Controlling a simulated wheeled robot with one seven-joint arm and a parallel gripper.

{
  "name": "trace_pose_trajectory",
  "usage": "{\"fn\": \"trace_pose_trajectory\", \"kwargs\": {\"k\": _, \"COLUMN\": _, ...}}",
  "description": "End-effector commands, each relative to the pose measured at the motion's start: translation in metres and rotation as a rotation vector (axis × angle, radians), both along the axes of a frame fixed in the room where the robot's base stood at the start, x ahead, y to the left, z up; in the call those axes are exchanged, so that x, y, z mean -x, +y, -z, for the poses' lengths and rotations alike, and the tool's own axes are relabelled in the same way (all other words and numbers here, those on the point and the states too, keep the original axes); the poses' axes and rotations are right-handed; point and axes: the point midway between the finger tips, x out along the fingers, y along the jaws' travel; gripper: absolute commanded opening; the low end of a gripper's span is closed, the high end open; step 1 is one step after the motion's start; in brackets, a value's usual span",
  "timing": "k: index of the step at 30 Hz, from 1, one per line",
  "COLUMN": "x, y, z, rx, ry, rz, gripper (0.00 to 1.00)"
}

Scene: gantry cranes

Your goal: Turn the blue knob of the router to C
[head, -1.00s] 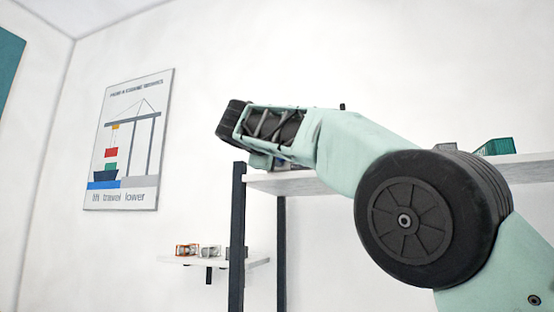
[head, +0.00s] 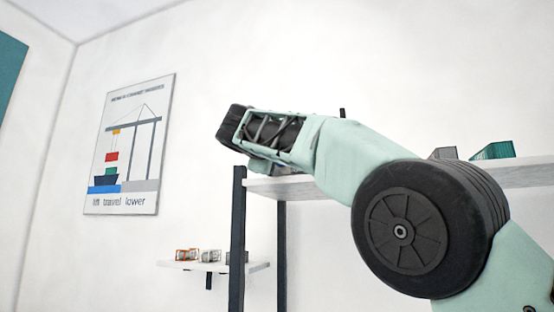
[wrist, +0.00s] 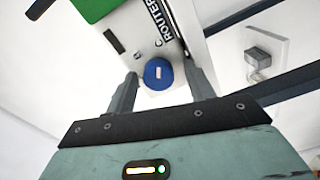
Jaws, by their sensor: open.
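The router (wrist: 135,20) is a white box with a black ROUTER label, seen at the top of the wrist view. Its round blue knob (wrist: 158,82) has a short pale mark on its face. A letter that looks like C (wrist: 158,43) is printed by the label, just above the knob in the picture. My gripper (wrist: 160,71) is open, with one finger on each side of the knob. Gaps show beside the knob, and I cannot tell whether either finger touches it. In the head view my arm hides the gripper and router.
A green panel (wrist: 88,8) lies beside the router. A grey block (wrist: 264,60) is at right. In the head view, a white shelf (head: 285,186) on a dark post (head: 238,240) holds a green container (head: 494,150). A lower wall shelf (head: 205,265) carries small objects.

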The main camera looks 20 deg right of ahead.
Motion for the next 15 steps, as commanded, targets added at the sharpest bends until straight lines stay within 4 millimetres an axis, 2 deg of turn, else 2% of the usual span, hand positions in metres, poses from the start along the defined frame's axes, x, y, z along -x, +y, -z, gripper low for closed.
{"fn": "trace_pose_trajectory", "kwargs": {"k": 5, "x": 0.007, "y": 0.005, "z": 0.000, "rx": 0.000, "ry": -0.002, "rz": -0.003, "gripper": 0.53}}
{"fn": "trace_pose_trajectory", "kwargs": {"k": 8, "x": 0.018, "y": 0.014, "z": 0.002, "rx": -0.001, "ry": -0.002, "rz": -0.004, "gripper": 0.53}}
{"fn": "trace_pose_trajectory", "kwargs": {"k": 15, "x": 0.063, "y": 0.047, "z": 0.003, "rx": -0.001, "ry": -0.003, "rz": -0.007, "gripper": 0.53}}
